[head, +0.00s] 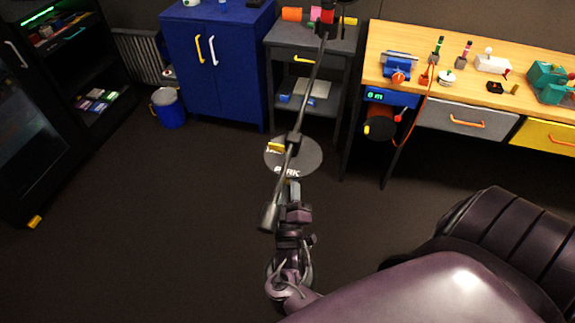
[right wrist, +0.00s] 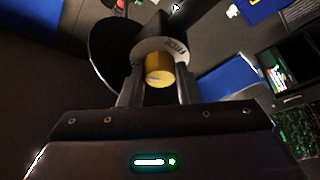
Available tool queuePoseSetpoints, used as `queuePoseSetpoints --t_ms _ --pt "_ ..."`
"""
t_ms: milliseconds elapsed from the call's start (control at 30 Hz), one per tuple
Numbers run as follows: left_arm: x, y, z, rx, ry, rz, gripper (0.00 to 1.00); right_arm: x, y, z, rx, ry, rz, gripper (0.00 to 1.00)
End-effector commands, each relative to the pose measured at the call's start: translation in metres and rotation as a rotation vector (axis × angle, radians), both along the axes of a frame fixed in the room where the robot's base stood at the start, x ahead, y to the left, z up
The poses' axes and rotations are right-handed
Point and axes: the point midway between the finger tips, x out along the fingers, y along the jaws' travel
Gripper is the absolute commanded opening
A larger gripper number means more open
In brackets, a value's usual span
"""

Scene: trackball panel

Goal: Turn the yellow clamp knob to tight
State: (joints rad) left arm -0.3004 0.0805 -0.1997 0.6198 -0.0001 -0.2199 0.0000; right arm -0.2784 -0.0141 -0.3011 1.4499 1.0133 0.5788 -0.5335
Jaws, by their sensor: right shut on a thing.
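The yellow clamp knob (right wrist: 160,74) shows in the right wrist view, in front of a pale ring (right wrist: 161,50) with dark lettering too small to read. My right gripper (right wrist: 159,88) has one finger on each side of the knob and is shut on it. In the head view my right gripper (head: 293,187) reaches up from the bottom to the dark boom (head: 312,75) of a stand. The fingers and the arm largely hide the knob there, so its turn angle cannot be read. My left gripper is not in view.
A round dark disc (head: 310,158) with white lettering and a yellow piece (head: 275,147) lies beyond the gripper. A blue cabinet (head: 220,60), a grey side table (head: 282,38) and a wooden workbench (head: 480,50) stand at the back. Open floor lies to the left.

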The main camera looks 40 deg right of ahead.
Motion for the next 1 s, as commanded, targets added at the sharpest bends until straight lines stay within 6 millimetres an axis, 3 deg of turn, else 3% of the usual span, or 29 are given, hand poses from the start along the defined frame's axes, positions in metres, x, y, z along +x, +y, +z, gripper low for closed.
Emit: queuePoseSetpoints --t_ms 33,500,1000 --pt "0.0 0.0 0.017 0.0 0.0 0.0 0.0 0.0 -0.002 0.01 -0.031 0.034 -0.001 0.07" --pt "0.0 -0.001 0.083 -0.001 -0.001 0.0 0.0 -0.001 -0.004 0.012 -0.305 0.359 -0.003 0.07" --pt "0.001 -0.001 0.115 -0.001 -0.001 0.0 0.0 -0.001 -0.004 0.009 -0.46 0.544 -0.005 0.07"
